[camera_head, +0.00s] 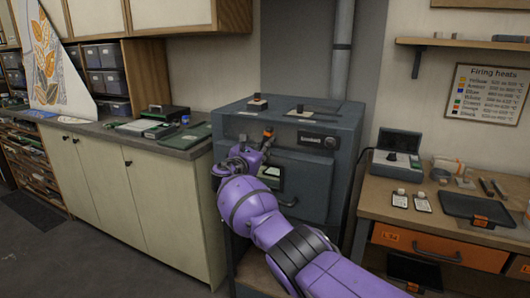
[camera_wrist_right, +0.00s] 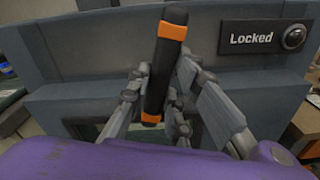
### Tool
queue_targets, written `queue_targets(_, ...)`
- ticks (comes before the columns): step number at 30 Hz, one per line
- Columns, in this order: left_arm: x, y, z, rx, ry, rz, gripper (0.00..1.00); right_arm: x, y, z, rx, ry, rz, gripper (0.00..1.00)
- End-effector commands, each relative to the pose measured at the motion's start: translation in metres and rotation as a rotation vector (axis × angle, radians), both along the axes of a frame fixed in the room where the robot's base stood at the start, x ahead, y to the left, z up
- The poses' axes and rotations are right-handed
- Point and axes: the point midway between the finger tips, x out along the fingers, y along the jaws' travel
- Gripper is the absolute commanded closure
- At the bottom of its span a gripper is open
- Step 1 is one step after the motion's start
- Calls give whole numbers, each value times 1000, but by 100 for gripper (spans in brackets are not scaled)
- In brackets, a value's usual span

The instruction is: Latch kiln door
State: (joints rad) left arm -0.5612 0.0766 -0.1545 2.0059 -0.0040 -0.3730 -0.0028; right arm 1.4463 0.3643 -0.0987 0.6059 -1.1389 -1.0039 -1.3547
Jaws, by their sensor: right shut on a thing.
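The kiln (camera_head: 345,150) is a grey-blue box in the middle of the head view, with its front door facing me. My right gripper (camera_head: 254,146) reaches the upper front of it and is shut on the latch handle (camera_wrist_right: 166,65). The handle is black with orange bands and stands nearly upright, tilted slightly right in the wrist view. The gripper fingers (camera_wrist_right: 160,95) lie on both sides of it, partly behind it. A dark sign (camera_wrist_right: 250,38) to its right reads "Locked", with a round dark lamp or knob beside it. My left gripper is not in view.
A cabinet with a counter (camera_head: 185,147) holding dark trays and boxes stands left of the kiln. A wooden workbench (camera_head: 375,195) with a green device, small cards and a dark tray stands at the right. A pipe (camera_head: 343,50) rises behind the kiln.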

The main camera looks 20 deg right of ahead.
Motion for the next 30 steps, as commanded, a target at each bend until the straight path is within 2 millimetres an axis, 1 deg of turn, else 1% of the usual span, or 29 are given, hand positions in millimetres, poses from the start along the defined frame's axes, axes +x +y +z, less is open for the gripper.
queue_targets(6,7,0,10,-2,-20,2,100,1,-1,1,-99,120,-6,100)
queue_targets(12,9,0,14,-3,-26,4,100,1,-1,0,-158,190,-4,100)
queue_targets(23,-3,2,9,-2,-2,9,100,1,0,-3,-194,235,-2,100)
queue_targets(30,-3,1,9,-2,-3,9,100,1,0,-4,-197,238,-2,100)
